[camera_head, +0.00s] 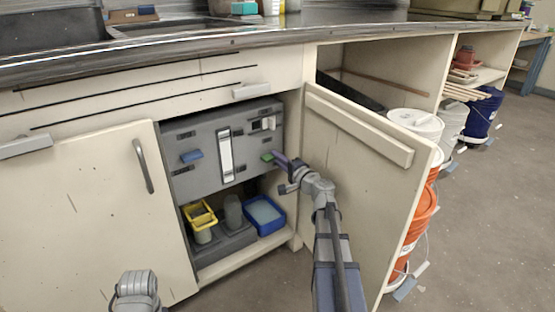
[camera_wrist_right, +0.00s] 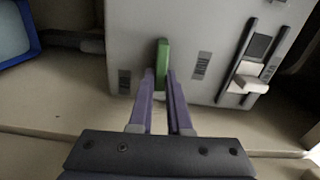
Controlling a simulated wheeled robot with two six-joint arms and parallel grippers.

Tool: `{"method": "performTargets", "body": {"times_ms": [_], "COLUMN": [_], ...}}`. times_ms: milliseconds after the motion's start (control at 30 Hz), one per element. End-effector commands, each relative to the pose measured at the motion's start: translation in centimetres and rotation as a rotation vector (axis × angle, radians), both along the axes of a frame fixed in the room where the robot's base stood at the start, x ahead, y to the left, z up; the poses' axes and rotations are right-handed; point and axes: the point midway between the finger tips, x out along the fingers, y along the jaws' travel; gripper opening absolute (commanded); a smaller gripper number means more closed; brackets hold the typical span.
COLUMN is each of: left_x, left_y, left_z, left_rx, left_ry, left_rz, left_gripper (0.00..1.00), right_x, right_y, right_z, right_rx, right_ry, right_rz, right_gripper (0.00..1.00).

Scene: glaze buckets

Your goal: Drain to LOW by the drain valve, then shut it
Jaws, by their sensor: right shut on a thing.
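A grey panel (camera_head: 180,135) sits inside the open cabinet under the counter. It has a tall white gauge strip (camera_head: 226,155), a blue handle (camera_head: 192,156) on the left and a green handle (camera_head: 267,157) on the right. My right gripper (camera_head: 277,160) reaches in at the green handle. In the right wrist view its purple fingers are shut on the green handle (camera_wrist_right: 162,62). The gauge's level and the small dark labels cannot be read, so I cannot tell which handle is the drain valve. Part of my left arm's end (camera_head: 137,290) shows at the bottom; its fingers are hidden.
A white slider (camera_head: 268,123) is at the panel's upper right. Below stand a yellow caddy (camera_head: 201,217), a grey cylinder (camera_head: 233,211) and a blue tray (camera_head: 264,215). The open door (camera_head: 365,190) is close on my right arm's right. Orange buckets (camera_head: 420,215) stand beyond it.

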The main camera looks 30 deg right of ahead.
Motion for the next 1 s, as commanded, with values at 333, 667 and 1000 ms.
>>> {"method": "performTargets", "body": {"times_ms": [333,667,1000], "left_x": [0.0,0.0,0.0], "left_y": [0.0,0.0,0.0], "left_z": [-0.11,-0.12,-0.11], "left_rx": [0.0,0.0,0.0], "left_ry": [0.0,0.0,0.0], "left_rz": [0.0,0.0,0.0], "left_gripper": [0.46,0.46,0.46], "right_x": [-0.03,-0.04,-0.02], "right_y": [-0.04,-0.05,-0.03], "right_z": [-0.13,-0.13,-0.12], "right_rx": [0.069,0.073,0.072], "right_ry": [0.006,0.007,0.006], "right_rz": [-0.001,-0.001,-0.001], "right_gripper": [0.0,0.0,0.46]}}
